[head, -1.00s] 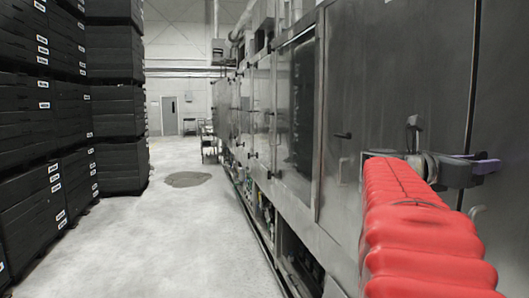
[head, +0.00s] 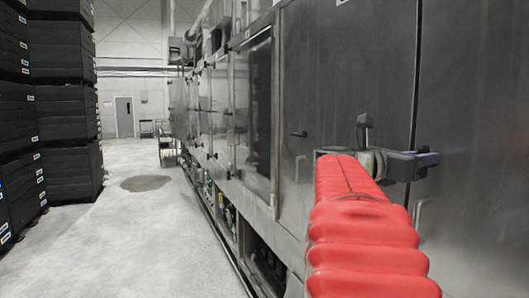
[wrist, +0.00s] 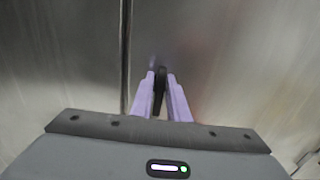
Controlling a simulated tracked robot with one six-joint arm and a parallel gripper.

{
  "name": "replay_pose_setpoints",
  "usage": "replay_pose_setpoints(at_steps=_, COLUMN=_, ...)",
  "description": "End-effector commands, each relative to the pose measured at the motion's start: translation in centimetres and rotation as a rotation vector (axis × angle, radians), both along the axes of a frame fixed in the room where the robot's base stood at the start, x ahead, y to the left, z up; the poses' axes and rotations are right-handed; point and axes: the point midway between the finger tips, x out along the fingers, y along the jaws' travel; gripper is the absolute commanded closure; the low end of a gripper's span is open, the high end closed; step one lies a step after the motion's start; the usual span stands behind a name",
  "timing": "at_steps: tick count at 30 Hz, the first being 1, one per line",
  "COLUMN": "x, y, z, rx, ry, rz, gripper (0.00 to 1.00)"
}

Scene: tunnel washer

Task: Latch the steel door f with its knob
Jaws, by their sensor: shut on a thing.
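My gripper (head: 432,158) is at the right of the head view, at the end of my red-sleeved arm, close against the grey steel machine front. In the wrist view its two lilac fingers (wrist: 161,96) are shut on a small black knob (wrist: 160,77), which stands out from a steel panel. The knob is hidden behind the gripper in the head view. The steel panel (head: 475,90) behind it lies just right of a dark vertical seam. No letter shows, so I cannot tell for certain that it is door f. The panel looks flush with its neighbour.
Another steel door (head: 345,70) with a dark handle (head: 299,134) is left of the seam. The machine's row of panels runs into the distance. Black stacked crates (head: 65,120) stand at the left. The concrete aisle (head: 125,240) between is clear, with a dark patch (head: 146,183).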

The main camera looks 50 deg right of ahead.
Motion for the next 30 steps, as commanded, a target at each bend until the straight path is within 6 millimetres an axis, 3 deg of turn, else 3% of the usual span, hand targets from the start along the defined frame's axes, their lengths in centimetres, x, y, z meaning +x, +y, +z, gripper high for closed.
replay_pose_setpoints(at_steps=14, x=0.05, y=-0.1, z=0.02, rx=-0.063, ry=-0.146, rz=0.006, gripper=1.0)
replay_pose_setpoints(at_steps=30, x=-0.44, y=0.09, z=-0.12, rx=-0.252, ry=-0.586, rz=0.006, gripper=1.0)
